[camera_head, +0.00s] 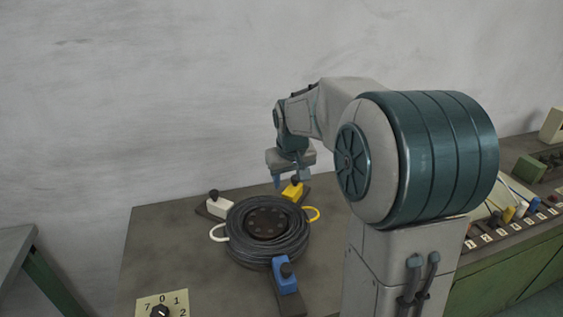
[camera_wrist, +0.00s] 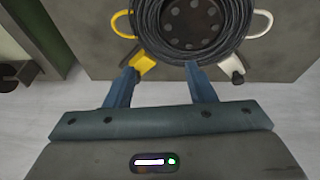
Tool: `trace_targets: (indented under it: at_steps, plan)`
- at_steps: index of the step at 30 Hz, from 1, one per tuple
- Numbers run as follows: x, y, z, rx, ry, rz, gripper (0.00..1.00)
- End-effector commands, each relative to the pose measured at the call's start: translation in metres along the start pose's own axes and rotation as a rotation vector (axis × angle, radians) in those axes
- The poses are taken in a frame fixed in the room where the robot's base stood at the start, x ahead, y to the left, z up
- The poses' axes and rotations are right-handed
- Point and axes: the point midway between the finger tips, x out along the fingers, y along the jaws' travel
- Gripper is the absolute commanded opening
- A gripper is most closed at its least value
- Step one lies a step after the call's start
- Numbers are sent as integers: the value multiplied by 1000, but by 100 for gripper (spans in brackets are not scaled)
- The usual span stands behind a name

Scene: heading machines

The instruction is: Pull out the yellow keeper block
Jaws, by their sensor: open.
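The yellow keeper block (camera_head: 293,190) with a dark knob sits at the back right edge of a round black coil of cable (camera_head: 240,238) on the table. It also shows in the wrist view (camera_wrist: 144,63), by the left finger. My gripper (camera_head: 291,180) is above the block in the head view. In the wrist view my gripper (camera_wrist: 157,75) has its fingers spread, with nothing held between them. The left fingertip is close to the block; I cannot tell whether it touches.
A white block (camera_head: 219,206) and a blue block (camera_head: 285,273) also sit around the coil. A yellow loop (camera_head: 313,213) and a white loop (camera_head: 218,233) stick out from it. A numbered dial plate (camera_head: 163,306) is at the front left.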

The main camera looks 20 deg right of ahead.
Motion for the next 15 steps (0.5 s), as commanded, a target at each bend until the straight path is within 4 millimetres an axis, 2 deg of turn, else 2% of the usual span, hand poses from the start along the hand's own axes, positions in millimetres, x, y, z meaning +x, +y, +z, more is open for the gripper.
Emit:
trace_targets:
  at_steps: [1, 6, 10, 15]
  plan:
    - [5, 12, -20, 7, 3, -8, 50]
    - [32, 46, -73, 22, 35, -34, 50]
    - [49, 69, -99, 39, 59, -51, 50]
    - [63, 86, -115, 53, 77, -63, 50]
